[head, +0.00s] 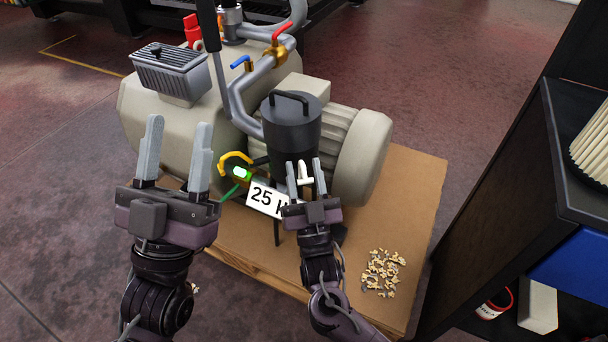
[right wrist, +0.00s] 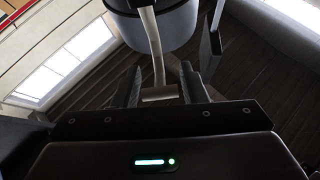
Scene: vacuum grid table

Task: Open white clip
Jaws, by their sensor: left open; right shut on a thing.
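The white clip (head: 305,171) is against the lower front of the dark grey canister (head: 291,127). My right gripper (head: 306,169) is at the clip, its fingers on either side of it. In the right wrist view, a pale strip, the clip (right wrist: 153,45), runs down from the canister (right wrist: 178,28) to a short crossbar between the fingertips of my right gripper (right wrist: 160,85). The gripper is shut on it; the exact contact is partly hidden. My left gripper (head: 179,145) is open and empty, in front of the beige tank at left.
A beige pump (head: 365,155) and beige tank (head: 150,120) stand on a wooden board (head: 400,215). A label (head: 265,198) and a yellow-ringed gauge with a green light (head: 240,172) are between my grippers. Small pale pieces (head: 382,270) lie at right. A dark shelf (head: 500,225) stands further right.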

